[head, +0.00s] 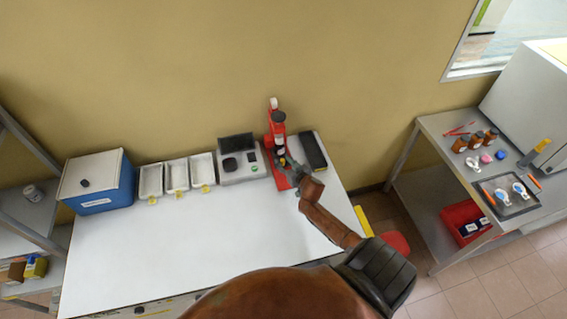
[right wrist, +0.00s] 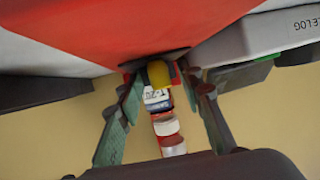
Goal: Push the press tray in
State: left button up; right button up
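The red press (head: 276,128) stands at the back right of the white table, and its red base (right wrist: 120,25) fills the top of the right wrist view, which looks upside down. A dark plate with a yellow knob (right wrist: 158,74) shows at the base edge; it may be the press tray, but how far it sits in is not clear. My right gripper (head: 287,164) is at the front of the press. In the right wrist view its fingers (right wrist: 166,88) are apart, one on either side of the knob, with no clear contact. My left gripper is out of view.
A grey device (head: 240,160) stands left of the press and a black box (head: 313,151) right of it. White trays (head: 176,176) and a blue box (head: 98,182) stand farther left. The front of the table (head: 180,240) is clear. A side bench (head: 440,125) stands right.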

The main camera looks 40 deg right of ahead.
jog(key=shift+s+r, duration=0.1)
jog(key=shift+s, duration=0.35)
jog(key=v, duration=1.1)
jog(key=shift+a+r, duration=0.15)
jog(key=shift+r, duration=0.05)
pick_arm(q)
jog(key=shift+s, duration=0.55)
